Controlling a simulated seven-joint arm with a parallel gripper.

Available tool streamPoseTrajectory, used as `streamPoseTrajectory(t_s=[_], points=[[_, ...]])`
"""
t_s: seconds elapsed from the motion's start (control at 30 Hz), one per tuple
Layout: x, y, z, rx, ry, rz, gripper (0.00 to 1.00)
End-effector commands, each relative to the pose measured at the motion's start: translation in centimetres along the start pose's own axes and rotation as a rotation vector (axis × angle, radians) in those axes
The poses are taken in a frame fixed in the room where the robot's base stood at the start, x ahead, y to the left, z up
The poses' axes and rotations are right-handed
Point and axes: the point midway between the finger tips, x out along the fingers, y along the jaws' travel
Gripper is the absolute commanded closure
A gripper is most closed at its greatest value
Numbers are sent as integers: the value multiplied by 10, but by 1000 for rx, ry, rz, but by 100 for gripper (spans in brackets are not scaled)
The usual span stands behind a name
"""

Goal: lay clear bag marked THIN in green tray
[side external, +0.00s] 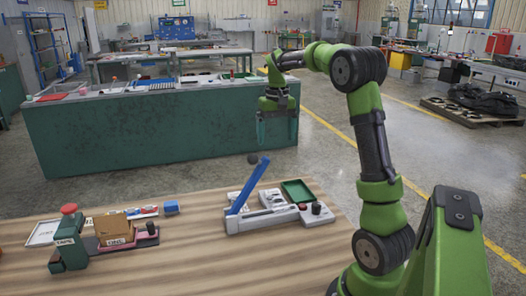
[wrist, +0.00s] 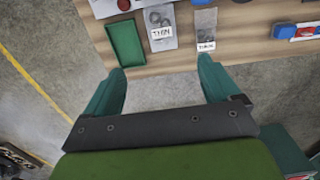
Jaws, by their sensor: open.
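The clear bag marked THIN (wrist: 160,18) lies flat on the wooden table, with dark rings inside and a white label. The green tray (wrist: 125,43) sits just left of it in the wrist view and looks empty; it also shows at the table's far side in the side view (side external: 298,192). A second, smaller clear bag (wrist: 205,22) with rings and a hard-to-read label lies to the right of the THIN bag. My gripper (wrist: 162,66) is open and empty, its green fingers wide apart. In the side view it hangs high beyond the table (side external: 277,142), touching nothing.
A grey device with a raised blue lever (side external: 248,185) stands beside the tray. A long green workbench (side external: 150,130) stands behind. Bare wood lies in front.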

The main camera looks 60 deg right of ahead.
Motion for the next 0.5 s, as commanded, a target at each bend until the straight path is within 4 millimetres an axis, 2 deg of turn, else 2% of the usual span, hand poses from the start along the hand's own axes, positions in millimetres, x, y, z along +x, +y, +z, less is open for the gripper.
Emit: streamPoseTrajectory(t_s=[0.1,0.5], points=[[-21,-1,2,1,6,3,11],[-33,-3,54,7,146,58,11]])
